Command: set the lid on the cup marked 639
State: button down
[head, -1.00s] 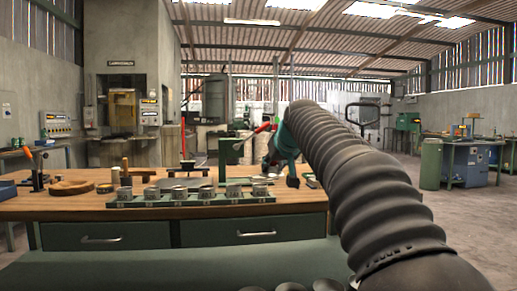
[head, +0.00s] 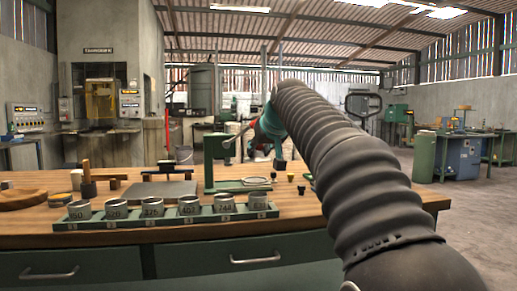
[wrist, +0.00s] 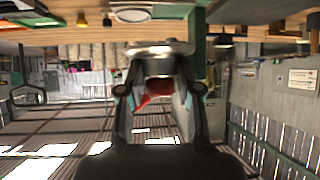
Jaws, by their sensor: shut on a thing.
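Several grey cups stand in a row in a green rack (head: 165,232) on the wooden bench. The rightmost cup (head: 257,207) seems to read 639, but its print is small. My gripper (wrist: 158,62) is shut on a pale round piece, apparently the lid (wrist: 157,48), seen nearly edge-on at the fingertips in the wrist view. The lid is apart from the cups.
A green press-like stand (head: 212,160) rises behind the rack. Small black and yellow pieces (head: 291,177) stand at the right.

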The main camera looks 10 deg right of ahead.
jog(key=shift+a+f, duration=0.1)
jog(key=shift+f, duration=0.8)
notch_tip(320, 180, down, 5)
jog(key=b, duration=0.5)
jog(key=shift+s+f+b, duration=0.2)
jog(key=shift+f+b, duration=0.2)
jog(key=shift+f+b, duration=0.6)
jog(key=shift+f, duration=0.35)
dwell(0.9)
jog(key=shift+c, duration=1.5)
grip_release()
jog(key=shift+r, duration=0.15)
jog(key=shift+r+p, duration=3.65)
jog(key=shift+r, duration=0.2)
